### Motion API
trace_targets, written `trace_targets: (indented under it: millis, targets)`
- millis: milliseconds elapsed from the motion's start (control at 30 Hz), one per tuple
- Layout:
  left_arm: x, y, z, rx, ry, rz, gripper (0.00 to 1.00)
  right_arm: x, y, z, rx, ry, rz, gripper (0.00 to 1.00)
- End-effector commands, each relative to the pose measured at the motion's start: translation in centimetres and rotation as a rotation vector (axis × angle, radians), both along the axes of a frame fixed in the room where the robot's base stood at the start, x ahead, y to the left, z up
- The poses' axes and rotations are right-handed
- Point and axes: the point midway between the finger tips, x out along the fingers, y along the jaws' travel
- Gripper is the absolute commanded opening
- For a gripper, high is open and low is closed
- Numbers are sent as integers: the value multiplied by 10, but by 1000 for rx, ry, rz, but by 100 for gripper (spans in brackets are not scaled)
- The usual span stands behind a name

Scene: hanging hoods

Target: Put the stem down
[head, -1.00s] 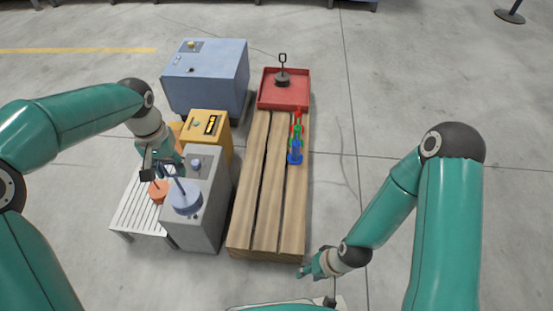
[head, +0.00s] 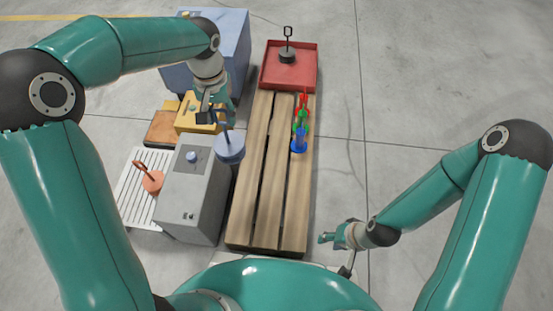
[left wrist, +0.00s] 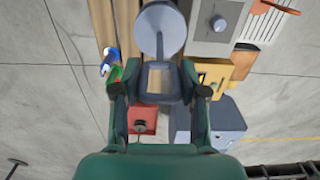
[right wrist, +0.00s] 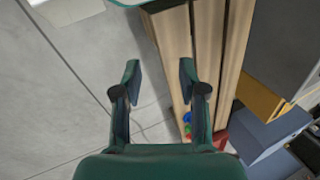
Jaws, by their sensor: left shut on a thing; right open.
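The stem is a blue-grey piece with a round disc (head: 230,148) and a thin upright handle. My left gripper (head: 210,113) is shut on its handle and holds it in the air, between the grey box and the wooden planks. In the left wrist view the disc (left wrist: 160,30) hangs beyond the fingers, and the handle's loop lies between the fingertips (left wrist: 160,82). My right gripper (head: 326,238) is open and empty, to the right of the planks' near end. It also shows open in the right wrist view (right wrist: 158,75).
Red, green and blue pieces (head: 299,140) stand on the wooden planks (head: 268,200). A red tray (head: 266,80) holds a black handled piece (head: 287,56). An orange handled piece (head: 153,181) sits on a white slatted rack (head: 135,205). Grey (head: 195,210), yellow (head: 190,125) and blue (head: 238,50) boxes stand near.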

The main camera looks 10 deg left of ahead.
Motion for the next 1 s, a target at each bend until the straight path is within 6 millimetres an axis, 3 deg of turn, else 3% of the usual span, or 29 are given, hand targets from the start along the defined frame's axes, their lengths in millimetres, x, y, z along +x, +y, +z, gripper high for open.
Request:
trace_targets:
  millis: [133, 300, 467, 800, 1000]
  targets:
    - [3, -7, 1, 0, -1, -15, 0, 0, 0, 0, 0, 0, 0, 42]
    - [8, -13, -1, 0, 0, -23, 0, 0, 0, 3, 0, 0, 0, 67]
    - [25, -25, -11, 0, 2, -25, 0, 0, 0, 12, 0, 0, 0, 67]
    - [73, -69, -63, 0, 3, -23, 0, 0, 0, 39, 0, 0, 0, 67]
    - [83, -81, -87, 0, 1, -21, 0, 0, 0, 41, 0, 0, 0, 67]
